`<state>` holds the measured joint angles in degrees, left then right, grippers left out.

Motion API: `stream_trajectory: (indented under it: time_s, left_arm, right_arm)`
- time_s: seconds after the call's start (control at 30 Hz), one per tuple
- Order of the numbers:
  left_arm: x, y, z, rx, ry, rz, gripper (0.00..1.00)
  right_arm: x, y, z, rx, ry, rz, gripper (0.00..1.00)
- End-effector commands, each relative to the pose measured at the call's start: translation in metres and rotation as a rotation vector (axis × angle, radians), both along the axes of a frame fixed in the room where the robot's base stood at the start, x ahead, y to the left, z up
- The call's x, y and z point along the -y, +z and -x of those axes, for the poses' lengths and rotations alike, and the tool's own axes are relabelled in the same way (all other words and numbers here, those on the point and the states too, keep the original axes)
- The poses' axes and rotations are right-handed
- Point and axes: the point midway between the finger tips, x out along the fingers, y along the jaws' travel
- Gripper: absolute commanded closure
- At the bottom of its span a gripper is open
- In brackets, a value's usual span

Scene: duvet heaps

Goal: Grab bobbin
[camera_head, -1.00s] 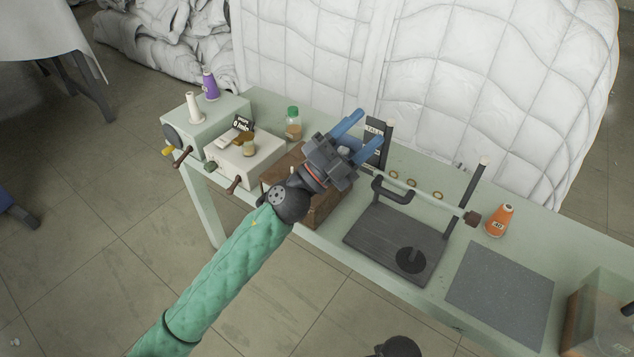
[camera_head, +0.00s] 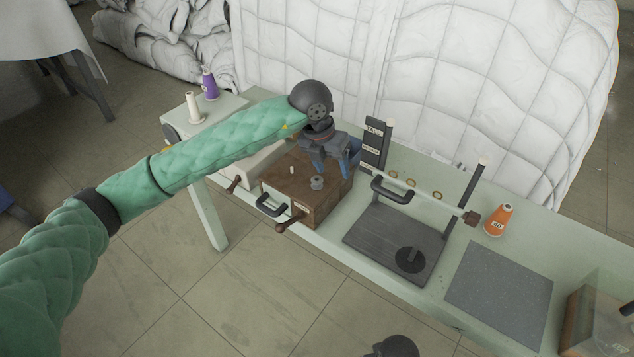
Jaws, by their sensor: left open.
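A small grey cylinder (camera_head: 317,183), which looks like the bobbin, stands on top of the brown wooden box (camera_head: 325,204) on the table. My left gripper (camera_head: 335,172) is over the back of this box, pointing down, open and empty. Its fingertips are just behind and to the right of the grey cylinder, and I cannot tell whether they touch the box top. A small pale peg (camera_head: 292,171) also stands on the box, left of the cylinder.
Right of the box is a dark stand (camera_head: 385,243) with posts and a crossbar, then an orange cone (camera_head: 499,220) and a grey mat (camera_head: 500,284). A purple cone (camera_head: 209,84) and white cone (camera_head: 193,107) stand at the left. My left arm hides part of the left machines.

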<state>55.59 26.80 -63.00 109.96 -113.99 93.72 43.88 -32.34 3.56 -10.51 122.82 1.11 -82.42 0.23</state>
Motion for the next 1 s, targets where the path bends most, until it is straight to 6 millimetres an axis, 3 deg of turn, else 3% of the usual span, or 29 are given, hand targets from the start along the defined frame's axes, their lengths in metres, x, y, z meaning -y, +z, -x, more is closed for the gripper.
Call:
stream_trajectory:
  time_s: [0.03,0.17,0.4,0.5,0.77,1.0]
  left_arm:
    - [-0.013,0.004,-0.01,0.022,0.019,-0.061,0.44]
    - [-0.034,0.008,-0.024,0.053,0.058,-0.165,0.44]
    - [-0.041,-0.001,-0.029,0.061,0.073,-0.201,0.44]
    - [-0.04,-0.009,-0.03,0.062,0.072,-0.2,0.44]
    - [-0.039,-0.02,-0.03,0.061,0.071,-0.198,0.44]
    - [-0.037,-0.036,-0.03,0.06,0.071,-0.197,0.44]
  right_arm:
    - [0.0,-0.001,0.001,-0.002,0.0,0.0,0.64]
    - [0.0,-0.002,0.003,-0.005,0.0,0.0,0.64]
    - [0.0,-0.005,0.007,-0.004,-0.001,-0.001,0.64]
    - [0.001,-0.028,0.003,-0.007,0.0,0.005,0.64]
    - [0.002,-0.046,0.003,-0.005,0.0,0.007,0.64]
    - [0.007,-0.089,0.01,-0.011,-0.001,0.015,0.64]
